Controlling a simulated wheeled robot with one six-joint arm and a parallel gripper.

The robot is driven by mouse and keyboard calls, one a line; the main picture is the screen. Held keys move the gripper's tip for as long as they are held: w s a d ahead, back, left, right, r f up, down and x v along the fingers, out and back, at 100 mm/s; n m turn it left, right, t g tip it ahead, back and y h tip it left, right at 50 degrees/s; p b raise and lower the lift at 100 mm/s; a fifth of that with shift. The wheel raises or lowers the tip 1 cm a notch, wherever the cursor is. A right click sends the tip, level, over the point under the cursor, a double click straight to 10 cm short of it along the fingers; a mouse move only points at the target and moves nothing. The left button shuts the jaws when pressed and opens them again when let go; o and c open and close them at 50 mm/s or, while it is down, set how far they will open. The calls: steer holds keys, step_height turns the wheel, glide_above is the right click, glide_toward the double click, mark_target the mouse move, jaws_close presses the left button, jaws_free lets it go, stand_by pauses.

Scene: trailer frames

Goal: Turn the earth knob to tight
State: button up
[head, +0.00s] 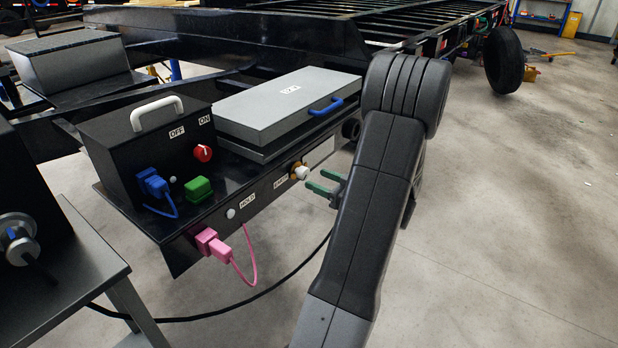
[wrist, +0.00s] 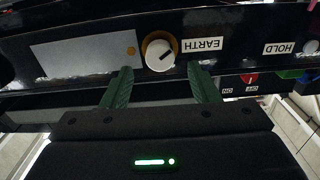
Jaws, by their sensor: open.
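The earth knob (head: 302,172) is white with a yellow-orange collar and sits on the front edge of the black trailer panel, beside the EARTH label (head: 281,183). In the wrist view the knob (wrist: 158,55) shows a dark pointer mark on its face, with its label (wrist: 202,44) to the right. My gripper (head: 318,181) has green fingers and is open, just in front of the knob. In the wrist view the gripper (wrist: 160,69) has one fingertip to each side and slightly below the knob, apart from it. No tight marking is readable.
On the panel are a HOLD button (head: 230,213), a pink plug (head: 212,243) with a cord, a red switch (head: 203,153), a green block (head: 198,189) and a blue plug (head: 152,183). A grey lidded case (head: 285,105) sits above.

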mark_target(306, 174)
steer(key=shift+x, duration=2)
steer(key=c, duration=1)
